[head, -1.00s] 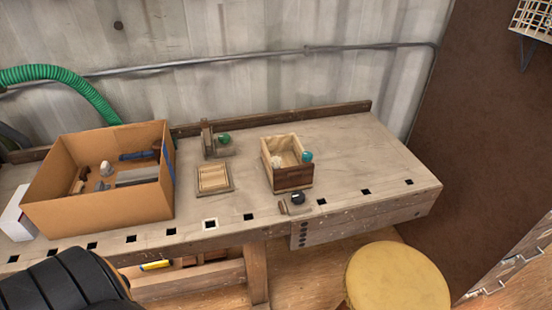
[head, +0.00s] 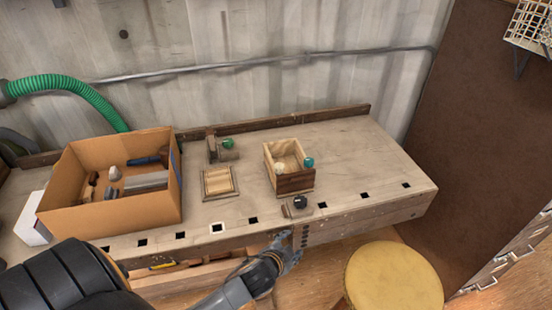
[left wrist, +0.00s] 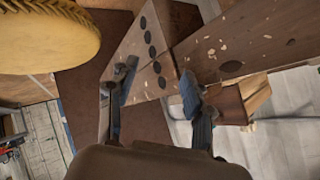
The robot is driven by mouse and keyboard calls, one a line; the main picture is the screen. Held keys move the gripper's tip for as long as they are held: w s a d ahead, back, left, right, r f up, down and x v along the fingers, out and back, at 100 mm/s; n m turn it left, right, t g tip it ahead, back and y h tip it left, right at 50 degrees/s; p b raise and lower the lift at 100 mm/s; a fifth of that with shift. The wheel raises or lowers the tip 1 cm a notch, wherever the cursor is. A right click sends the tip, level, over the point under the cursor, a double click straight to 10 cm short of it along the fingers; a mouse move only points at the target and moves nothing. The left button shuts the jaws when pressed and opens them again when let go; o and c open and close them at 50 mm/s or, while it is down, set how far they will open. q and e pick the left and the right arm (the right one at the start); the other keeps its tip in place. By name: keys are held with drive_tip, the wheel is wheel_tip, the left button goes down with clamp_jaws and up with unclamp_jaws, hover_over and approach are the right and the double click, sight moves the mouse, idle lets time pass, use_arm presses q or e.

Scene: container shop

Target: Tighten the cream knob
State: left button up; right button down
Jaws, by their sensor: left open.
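The cream knob (head: 280,168) is a small pale round thing at the left inside of a small wooden box (head: 295,184) on the workbench. A teal knob (head: 308,162) sits at the box's right rim. My left gripper (head: 287,246) is at the bench's front edge, below and in front of the box, apart from the knob. In the left wrist view its two fingers (left wrist: 158,88) are apart with nothing between them, facing the bench's side with its row of dark holes. The wooden box also shows there (left wrist: 242,100); the cream knob cannot be made out. My right gripper is not in view.
A block with a black knob (head: 299,204) stands at the bench edge before the box. A green-knobbed fixture (head: 222,150) and slatted wooden tray (head: 218,183) lie left. A cardboard box (head: 110,213) holds tools. A yellow stool (head: 394,278) stands front right. The bench's right is clear.

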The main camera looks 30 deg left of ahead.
use_arm(q)
drive_tip(key=w+d+r+m+t+h, duration=0.1)
drive_tip(key=w+r+m+t+h, duration=0.15)
drive_tip(key=w+r, duration=0.4)
drive_tip(key=w+d+r+m+t+h, duration=0.1)
drive_tip(key=w+r+m+t, duration=0.25)
drive_tip(key=r, duration=0.65)
drive_tip(key=w+d+r+m+h, duration=0.2)
drive_tip(key=d+r+m+h, duration=0.35)
drive_tip(key=r+m, duration=0.3)
wheel_tip(320, 180, up, 3)
drive_tip(key=m+g+y+p, duration=0.2)
drive_tip(key=m+g+y, duration=0.4)
drive_tip(key=m+g, duration=1)
hover_over(279, 165)
drive_tip(key=s+a, duration=0.2)
drive_tip(key=s, duration=0.4)
drive_tip(key=m+t, duration=0.3)
drive_tip(key=p+x, duration=0.1)
drive_tip(key=x, duration=0.8)
drive_tip(key=p+x, duration=0.1)
drive_tip(key=x, duration=0.4)
drive_tip(key=shift+w+a+p, duration=0.15)
drive_tip(key=shift+w+p, duration=0.2)
drive_tip(key=shift+w, duration=0.05)
drive_tip(key=shift+r, duration=0.1)
drive_tip(key=shift+c, duration=0.2)
